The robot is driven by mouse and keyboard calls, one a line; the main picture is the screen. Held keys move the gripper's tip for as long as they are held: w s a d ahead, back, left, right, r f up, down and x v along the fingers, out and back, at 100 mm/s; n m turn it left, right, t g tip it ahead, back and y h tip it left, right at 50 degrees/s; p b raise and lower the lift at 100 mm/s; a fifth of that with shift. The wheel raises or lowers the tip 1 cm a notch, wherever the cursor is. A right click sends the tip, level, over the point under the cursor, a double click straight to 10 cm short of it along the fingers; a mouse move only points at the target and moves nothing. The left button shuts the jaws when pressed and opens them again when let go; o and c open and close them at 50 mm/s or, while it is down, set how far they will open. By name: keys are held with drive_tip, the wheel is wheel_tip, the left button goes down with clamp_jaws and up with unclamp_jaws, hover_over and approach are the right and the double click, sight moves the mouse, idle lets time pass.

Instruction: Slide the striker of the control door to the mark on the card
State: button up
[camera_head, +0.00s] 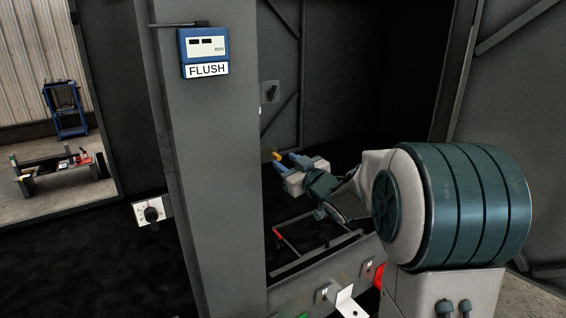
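My gripper (284,161) is inside the dark opening right of the grey post. Its two blue-tipped fingers are apart, with nothing clearly held between them. A white card with marks (139,213) and a dark round knob (151,214) are on the dark panel left of the post. A grey plate with a dark lever (270,91) is on the back panel above my gripper. I cannot tell which part is the striker, or make out the mark.
The grey post (228,160) stands close left of my gripper. It carries a blue gauge (204,47) labelled FLUSH. Below are a red-ended bar (279,235), a bent white plate (347,303) and a red part (379,275). The dark space behind my gripper looks clear.

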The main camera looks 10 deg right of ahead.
drive_tip(key=b+v, duration=0.1)
drive_tip(key=v, duration=1)
drive_tip(key=shift+b, duration=0.35)
drive_tip(key=shift+w, duration=0.1)
drive_tip(key=s+d+f+m+g+h, duration=0.4)
drive_tip(key=s+f+m+g+h, duration=0.25)
drive_tip(key=s+h, duration=0.25)
drive_tip(key=s+a+f+g+y, duration=0.1)
drive_tip(key=s+a+f+g, duration=0.2)
drive_tip(key=s, duration=0.5)
drive_tip(key=s+a+f+g+y, duration=0.1)
drive_tip(key=s+a+f+g, duration=0.3)
drive_tip(key=s, duration=0.4)
drive_tip(key=shift+s+a+f, duration=0.2)
drive_tip(key=shift+s+f, duration=0.1)
drive_tip(key=shift+f, duration=0.15)
drive_tip(key=shift+c, duration=0.4)
